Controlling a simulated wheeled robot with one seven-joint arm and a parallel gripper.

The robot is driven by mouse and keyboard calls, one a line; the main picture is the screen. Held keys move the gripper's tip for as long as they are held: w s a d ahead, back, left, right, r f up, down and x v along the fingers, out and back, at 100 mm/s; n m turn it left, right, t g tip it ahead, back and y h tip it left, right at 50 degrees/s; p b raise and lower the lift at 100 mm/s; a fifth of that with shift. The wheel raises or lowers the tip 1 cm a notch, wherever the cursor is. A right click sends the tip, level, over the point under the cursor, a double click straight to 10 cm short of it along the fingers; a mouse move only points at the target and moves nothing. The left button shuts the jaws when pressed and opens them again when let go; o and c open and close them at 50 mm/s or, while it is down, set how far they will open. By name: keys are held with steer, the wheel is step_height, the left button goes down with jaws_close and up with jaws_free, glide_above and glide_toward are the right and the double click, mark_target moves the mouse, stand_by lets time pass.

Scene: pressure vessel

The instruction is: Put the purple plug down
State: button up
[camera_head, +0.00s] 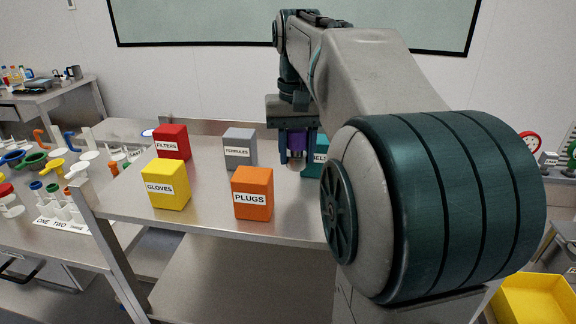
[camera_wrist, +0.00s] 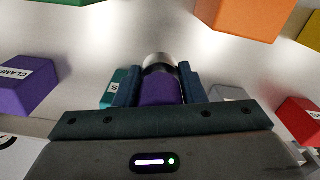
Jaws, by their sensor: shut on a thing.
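The purple plug (camera_head: 296,141) is between the fingers of my gripper (camera_head: 296,152) in the head view, above the rear part of the metal table (camera_head: 215,211). The wrist view shows the purple plug (camera_wrist: 160,90) with a silvery rounded end, between the two dark fingers of my gripper (camera_wrist: 160,86). My gripper is shut on it and points down. Whether the plug touches the table top cannot be told.
Labelled boxes stand around: orange PLUGS (camera_head: 252,192), yellow GLOVES (camera_head: 166,184), red FILTERS (camera_head: 172,142), grey FERRULES (camera_head: 240,148). A teal box (camera_head: 318,158) is close beside my gripper. A purple CLAMP box (camera_wrist: 27,88) shows in the wrist view. Bare table lies between the boxes.

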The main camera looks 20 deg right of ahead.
steer(key=shift+w+a+f, duration=0.45)
steer(key=shift+w+a, duration=0.1)
steer(key=shift+w, duration=0.1)
steer(key=shift+f, duration=2.05)
steer(key=shift+f, duration=0.15)
steer(key=o, duration=1.2)
